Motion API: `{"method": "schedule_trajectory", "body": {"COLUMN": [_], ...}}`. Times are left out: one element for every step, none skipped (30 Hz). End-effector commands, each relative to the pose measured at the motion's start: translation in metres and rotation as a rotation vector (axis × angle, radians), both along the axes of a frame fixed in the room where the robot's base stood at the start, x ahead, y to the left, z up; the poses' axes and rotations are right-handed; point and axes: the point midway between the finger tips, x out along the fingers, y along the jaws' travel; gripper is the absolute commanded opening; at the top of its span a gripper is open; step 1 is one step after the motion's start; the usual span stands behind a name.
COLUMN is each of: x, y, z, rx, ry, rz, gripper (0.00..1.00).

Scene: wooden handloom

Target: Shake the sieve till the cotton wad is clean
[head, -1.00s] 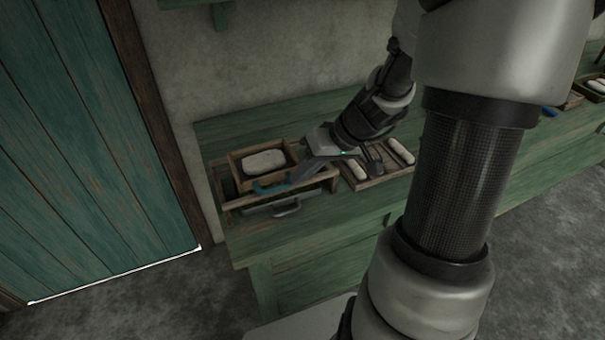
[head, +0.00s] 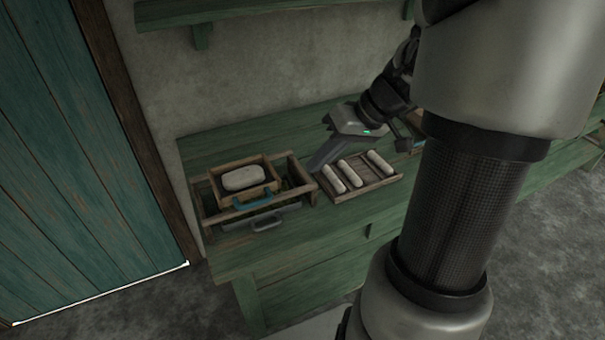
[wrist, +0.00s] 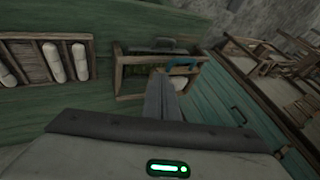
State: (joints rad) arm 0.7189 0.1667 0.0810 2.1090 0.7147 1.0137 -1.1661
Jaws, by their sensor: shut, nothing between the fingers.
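The sieve (head: 270,181) is a small wooden box with a teal handle (head: 252,203) at its front. It sits on the left part of a wooden frame (head: 212,212) on the green bench. The pale oval cotton wad (head: 242,178) lies in it and looks plain and light; it is too small to tell fine specks. My gripper (head: 314,168) is shut and empty, to the right of the sieve and apart from it. In the wrist view my fingers (wrist: 161,96) point toward the frame, with the teal handle (wrist: 182,63) beyond and the wad (wrist: 178,82) partly hidden.
A wooden tray (head: 388,182) with three white rolls lies right of the frame, close to my gripper. A grey handle (head: 267,224) is at the frame's lower front. The green bench (head: 270,245) is clear in front. A teal plank door (head: 75,160) is at left.

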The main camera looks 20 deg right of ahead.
Motion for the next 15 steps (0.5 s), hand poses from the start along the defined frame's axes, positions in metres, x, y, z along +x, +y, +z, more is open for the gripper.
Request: {"method": "schedule_trajectory", "body": {"x": [-0.001,-0.001,-0.001,-0.001,-0.002,-0.003,-0.003,-0.003,-0.004,-0.004,-0.005,-0.005,-0.005,-0.006,-0.007], "y": [-0.004,-0.006,-0.009,-0.012,-0.014,-0.017,-0.02,-0.022,-0.025,-0.027,-0.029,-0.033,-0.036,-0.038,-0.043], "z": [-0.012,-0.019,-0.03,-0.039,-0.048,-0.06,-0.069,-0.076,-0.085,-0.091,-0.097,-0.103,-0.107,-0.111,-0.114], "rx": [0.043,0.075,0.129,0.176,0.227,0.302,0.361,0.42,0.502,0.563,0.625,0.706,0.764,0.821,0.89], "ry": [0.027,0.045,0.069,0.089,0.106,0.129,0.142,0.151,0.162,0.166,0.168,0.165,0.159,0.152,0.14], "rz": [-0.014,-0.023,-0.036,-0.049,-0.062,-0.08,-0.094,-0.109,-0.129,-0.142,-0.157,-0.177,-0.19,-0.202,-0.218], "gripper": [0.0,0.0,0.0,0.0,0.0,0.0,0.0,0.0,0.0,0.0,0.0,0.0,0.0,0.0,0.0]}}
